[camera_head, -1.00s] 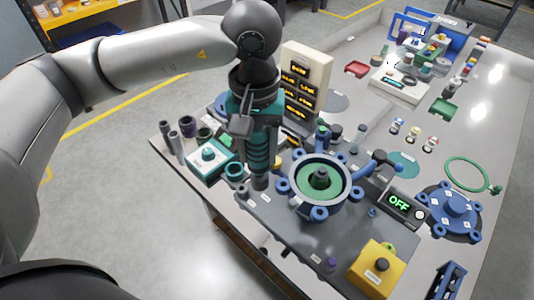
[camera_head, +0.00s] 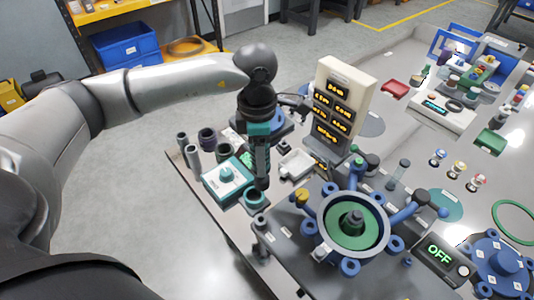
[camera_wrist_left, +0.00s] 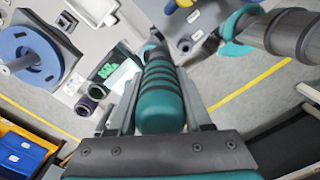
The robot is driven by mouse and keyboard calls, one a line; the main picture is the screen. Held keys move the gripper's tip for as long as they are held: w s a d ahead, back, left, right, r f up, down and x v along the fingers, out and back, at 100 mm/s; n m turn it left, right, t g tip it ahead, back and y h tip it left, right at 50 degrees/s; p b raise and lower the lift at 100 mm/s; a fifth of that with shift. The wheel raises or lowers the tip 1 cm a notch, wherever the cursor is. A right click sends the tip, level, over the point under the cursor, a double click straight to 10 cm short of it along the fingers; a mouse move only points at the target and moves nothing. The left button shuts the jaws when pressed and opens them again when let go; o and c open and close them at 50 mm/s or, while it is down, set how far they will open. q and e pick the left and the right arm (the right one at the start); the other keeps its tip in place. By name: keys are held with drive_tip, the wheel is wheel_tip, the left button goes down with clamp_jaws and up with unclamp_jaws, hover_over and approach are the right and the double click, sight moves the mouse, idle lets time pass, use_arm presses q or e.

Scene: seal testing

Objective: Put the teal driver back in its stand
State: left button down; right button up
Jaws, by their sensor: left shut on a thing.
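The teal driver (camera_head: 262,160) hangs upright, tip down, from my left gripper (camera_head: 259,132). The gripper is shut on its banded handle. In the left wrist view the handle (camera_wrist_left: 160,98) lies between the two fingers. A small teal ring-shaped holder (camera_head: 254,197), which looks like the stand, is at the table's left part. The driver's lower end is just over or at this ring in the head view; I cannot tell whether it has entered. My right gripper is in neither current view.
A white tray (camera_head: 297,165) and a lit display block (camera_head: 340,100) are to the right. The round green-lined vessel (camera_head: 352,228) stands nearer.

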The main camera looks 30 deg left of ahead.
use_arm(q)
wheel_tip(320, 180, down, 7)
drive_tip(key=a+n+b, duration=0.2)
drive_tip(key=n+b, duration=0.1)
drive_tip(key=n, duration=0.4)
drive_tip(key=shift+w+a+f+b, duration=0.2)
drive_tip(key=shift+w+a+b, duration=0.15)
drive_tip(key=shift+f, duration=0.15)
idle(0.3)
drive_tip(key=shift+f+b, duration=0.3)
drive_tip(key=shift+b, duration=0.1)
drive_tip(key=shift+c, duration=1.2)
unclamp_jaws()
drive_tip(key=shift+s+r, duration=0.1)
